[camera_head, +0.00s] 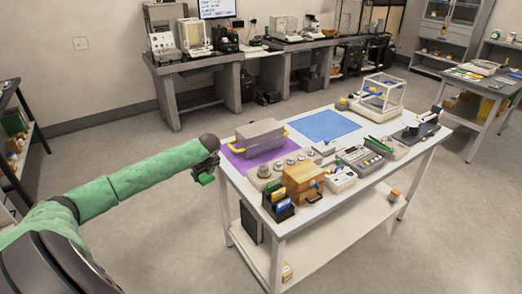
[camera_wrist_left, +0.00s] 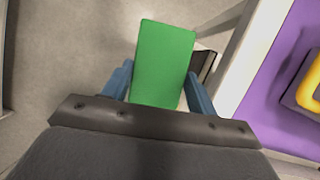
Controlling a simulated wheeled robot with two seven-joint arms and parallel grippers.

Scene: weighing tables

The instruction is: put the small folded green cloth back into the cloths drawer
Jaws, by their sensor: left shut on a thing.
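The small folded green cloth (camera_head: 204,179) is held in my left gripper (camera_head: 209,170), off the left end of the white table. In the left wrist view the green cloth (camera_wrist_left: 164,60) stands out between the two blue fingers of the shut gripper (camera_wrist_left: 160,84), above the floor. A brown wooden box (camera_head: 302,180) with a dark handle on its front stands at the table's near edge. I cannot tell whether it is the cloths drawer, and no open drawer shows clearly. My right gripper is not in view.
The white table (camera_head: 392,177) holds a purple mat (camera_head: 236,160) with a grey case (camera_head: 260,136), and a blue mat (camera_head: 325,126). A dark holder with coloured cards (camera_head: 279,205) stands beside the wooden box. The floor left of the table is clear.

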